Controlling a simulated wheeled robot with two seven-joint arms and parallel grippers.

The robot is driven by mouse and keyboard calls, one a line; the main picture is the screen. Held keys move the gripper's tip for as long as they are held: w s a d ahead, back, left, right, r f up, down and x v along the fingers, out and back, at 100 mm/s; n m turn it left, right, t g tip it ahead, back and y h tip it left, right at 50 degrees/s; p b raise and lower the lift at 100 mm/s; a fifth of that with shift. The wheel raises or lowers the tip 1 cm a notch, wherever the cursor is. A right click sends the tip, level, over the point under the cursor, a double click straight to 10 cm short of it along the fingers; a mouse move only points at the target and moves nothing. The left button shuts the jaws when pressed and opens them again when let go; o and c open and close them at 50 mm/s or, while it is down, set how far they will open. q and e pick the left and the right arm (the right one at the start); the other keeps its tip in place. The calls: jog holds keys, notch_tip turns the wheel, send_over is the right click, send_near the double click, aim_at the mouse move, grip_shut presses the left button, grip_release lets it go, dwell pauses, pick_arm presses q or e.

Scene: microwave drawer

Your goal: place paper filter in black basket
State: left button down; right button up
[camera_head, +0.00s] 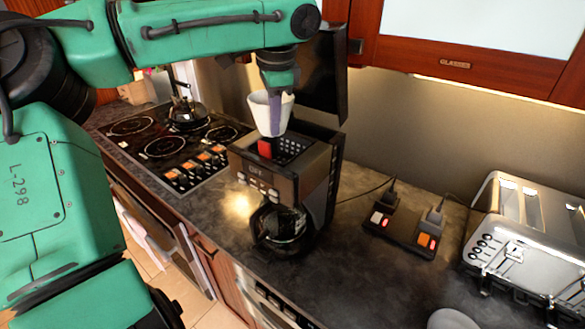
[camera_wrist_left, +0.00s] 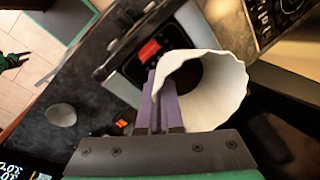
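A white cone-shaped paper filter (camera_head: 268,114) is held above the coffee machine (camera_head: 285,165). My left gripper (camera_head: 276,103) points down with its purple fingers shut on the filter's wall. In the left wrist view the fingers (camera_wrist_left: 160,108) pinch one side of the filter (camera_wrist_left: 212,92), and its open mouth shows. The machine's top is open, with a dark grated area (camera_head: 297,147) and a red part (camera_head: 265,148) under the filter. I cannot clearly make out the black basket; the filter hides part of that area. My right gripper is not clearly identifiable.
A glass carafe (camera_head: 280,228) sits in the machine. A stove with a kettle (camera_head: 187,112) is left. A power strip (camera_head: 400,228) and a toaster (camera_head: 530,235) are right. A raised dark lid (camera_head: 322,75) stands behind the filter. A pale bowl (camera_head: 452,319) is at the bottom.

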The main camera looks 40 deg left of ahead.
aim_at(282, 162)
pick_arm(q)
jog(key=f, duration=0.5)
jog(key=f+p, duration=0.1)
jog(key=f, duration=0.2)
jog(key=shift+d, duration=0.4)
jog(key=shift+w+d+f, duration=0.1)
jog(key=shift+w+f, duration=0.15)
jog(key=shift+f, duration=0.35)
jog(key=shift+w+d+f, duration=0.1)
jog(key=shift+w+f, duration=0.15)
jog(key=shift+f, duration=0.3)
jog(key=shift+w, duration=0.1)
jog(key=c, duration=1.4)
grip_release()
jog(key=shift+c, duration=0.2)
jog(key=shift+o, duration=0.4)
jog(key=shift+s+a, duration=0.15)
jog(key=shift+s, duration=0.15)
pick_arm(e)
jog(key=shift+w+r, duration=0.2)
jog(key=shift+w, duration=0.2)
pick_arm(q)
jog(key=shift+w+r, duration=0.1)
